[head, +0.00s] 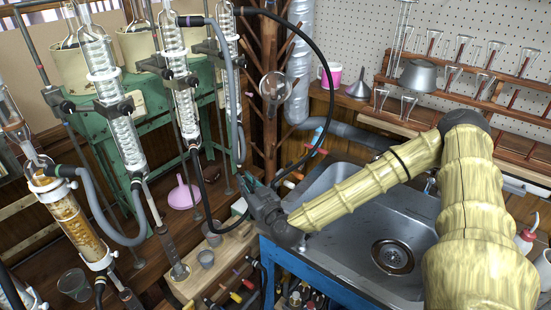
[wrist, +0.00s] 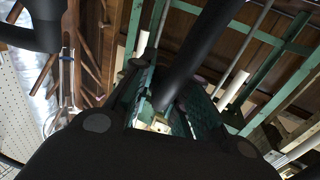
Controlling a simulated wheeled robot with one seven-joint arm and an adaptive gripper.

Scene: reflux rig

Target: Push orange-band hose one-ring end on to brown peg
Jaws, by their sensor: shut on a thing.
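My gripper (head: 254,188) is at the left edge of the sink, its fingers pointing up and left. In the wrist view its green-padded fingers (wrist: 152,100) are closed around a thick black hose (wrist: 193,55). In the head view a black hose (head: 325,82) arcs from the top of the condensers over to the right and down towards my gripper. Another black hose (head: 203,190) hangs from the middle condenser and loops towards the gripper from below. I cannot make out an orange band or a ring on the held hose. I cannot identify the brown peg.
Several glass condensers (head: 125,135) with clamps and grey hoses (head: 97,198) stand at left. Coloured pegs (head: 235,297) show below the gripper. A wooden peg rack (head: 270,90) stands behind it. The steel sink (head: 345,258) is at right. A pink funnel (head: 181,194) stands on the bench.

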